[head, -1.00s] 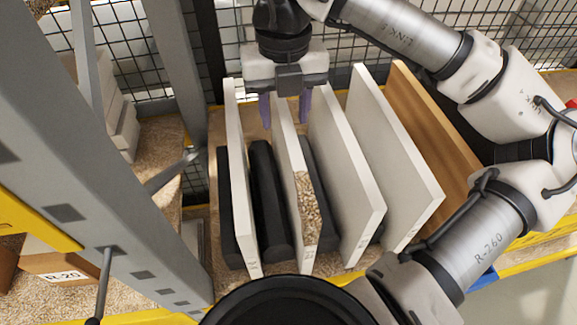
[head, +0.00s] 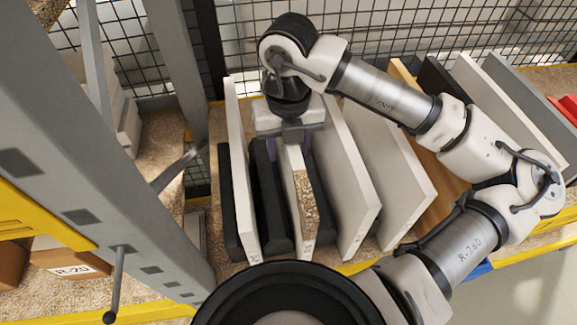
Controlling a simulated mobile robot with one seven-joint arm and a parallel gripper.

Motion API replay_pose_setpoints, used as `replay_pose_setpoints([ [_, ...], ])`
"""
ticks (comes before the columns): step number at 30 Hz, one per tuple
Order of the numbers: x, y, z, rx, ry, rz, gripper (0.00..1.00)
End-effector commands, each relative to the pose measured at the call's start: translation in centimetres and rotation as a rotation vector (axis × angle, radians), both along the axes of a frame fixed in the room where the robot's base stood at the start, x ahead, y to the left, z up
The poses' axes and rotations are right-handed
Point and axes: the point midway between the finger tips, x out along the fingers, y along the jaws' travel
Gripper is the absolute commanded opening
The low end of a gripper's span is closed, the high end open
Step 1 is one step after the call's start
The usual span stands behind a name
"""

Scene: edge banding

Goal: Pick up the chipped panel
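The chipped panel (head: 297,212) is a white board standing upright on edge, with rough brown particleboard (head: 310,205) bared along its front edge. It stands between black padded dividers. My gripper (head: 290,150) is low over its top edge, pointing down. Whether the fingers press on the panel cannot be told.
A white panel (head: 241,190) stands close on the left and another (head: 345,190) on the right. Black dividers (head: 268,200) fill the gaps. More white, wooden (head: 438,200) and grey panels stand further right. A grey rack post (head: 90,170) is at left, wire mesh behind.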

Motion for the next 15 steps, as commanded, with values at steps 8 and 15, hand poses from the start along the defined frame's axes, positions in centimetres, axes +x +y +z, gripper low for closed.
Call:
replay_pose_setpoints([
  [8, 0.01, -0.02, 0.03, 0.000, 0.000, 0.000, 0.14],
  [15, 0.01, -0.02, 0.04, 0.000, 0.000, -0.001, 0.00],
])
